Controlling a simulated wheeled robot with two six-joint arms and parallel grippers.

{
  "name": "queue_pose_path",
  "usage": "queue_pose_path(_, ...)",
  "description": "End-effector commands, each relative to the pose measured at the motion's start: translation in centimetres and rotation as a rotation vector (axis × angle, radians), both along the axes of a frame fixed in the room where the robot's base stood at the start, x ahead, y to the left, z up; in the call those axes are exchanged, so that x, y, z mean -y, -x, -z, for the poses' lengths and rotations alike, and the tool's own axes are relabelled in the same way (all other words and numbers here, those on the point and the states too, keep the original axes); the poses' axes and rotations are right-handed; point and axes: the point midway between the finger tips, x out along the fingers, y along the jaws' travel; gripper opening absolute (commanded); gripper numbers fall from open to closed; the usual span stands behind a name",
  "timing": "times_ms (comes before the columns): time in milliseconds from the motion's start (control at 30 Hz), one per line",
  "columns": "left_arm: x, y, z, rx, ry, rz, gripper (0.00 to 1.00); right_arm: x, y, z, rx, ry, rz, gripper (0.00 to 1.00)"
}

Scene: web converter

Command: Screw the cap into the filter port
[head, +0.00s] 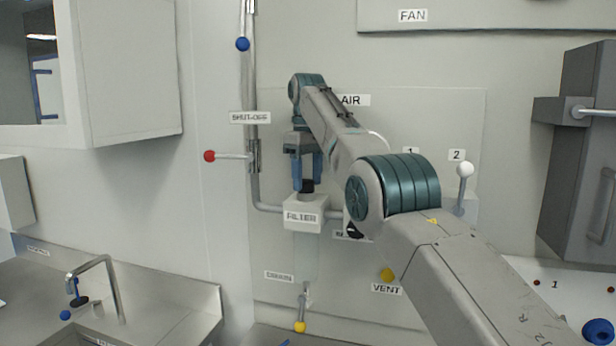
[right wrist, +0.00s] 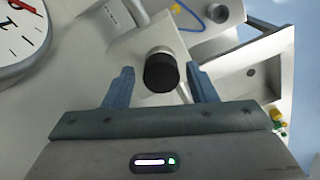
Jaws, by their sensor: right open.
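The black cap (head: 307,186) stands upright at the top of the white block labelled as the filter (head: 303,213) in the head view. In the right wrist view the round black cap (right wrist: 161,76) shows close up, with a grey collar (right wrist: 158,51) at its far side against the filter block (right wrist: 130,52). How deep the cap sits in the port cannot be told. My right gripper (head: 307,172) points down over it. Its blue fingers (right wrist: 161,84) are open, one on each side of the cap, with gaps visible. My left gripper is not in view.
A red-knobbed shut-off lever (head: 210,156) is left of the filter, and a yellow-knobbed drain lever (head: 300,327) is below. A white-knobbed lever (head: 464,171) and a grey cabinet (head: 585,140) are at right. A sink tap (head: 97,270) is at lower left.

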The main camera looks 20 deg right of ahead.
Motion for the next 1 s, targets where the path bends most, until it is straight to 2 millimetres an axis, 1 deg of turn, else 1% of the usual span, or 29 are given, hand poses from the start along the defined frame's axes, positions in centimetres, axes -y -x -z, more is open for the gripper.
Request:
queue_pose_path(267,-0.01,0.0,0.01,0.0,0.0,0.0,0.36,-0.04,-0.08,0.15,0.001,0.0,-0.016,0.52)
queue_pose_path(367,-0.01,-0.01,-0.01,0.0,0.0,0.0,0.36,-0.04,-0.1,0.16,0.001,0.001,-0.084,0.52)
queue_pose_path(533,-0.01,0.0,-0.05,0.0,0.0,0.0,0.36,-0.01,-0.11,0.17,0.001,0.002,-0.273,0.52)
queue_pose_path(633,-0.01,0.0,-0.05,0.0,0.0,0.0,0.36,-0.01,-0.1,0.17,0.001,0.002,-0.34,0.52)
queue_pose_path(933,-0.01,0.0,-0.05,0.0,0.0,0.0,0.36,0.0,-0.1,0.16,0.0,0.002,-0.361,0.52)
queue_pose_path(1000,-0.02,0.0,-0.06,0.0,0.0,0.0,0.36,-0.01,-0.1,0.16,0.0,0.003,-0.39,0.52)
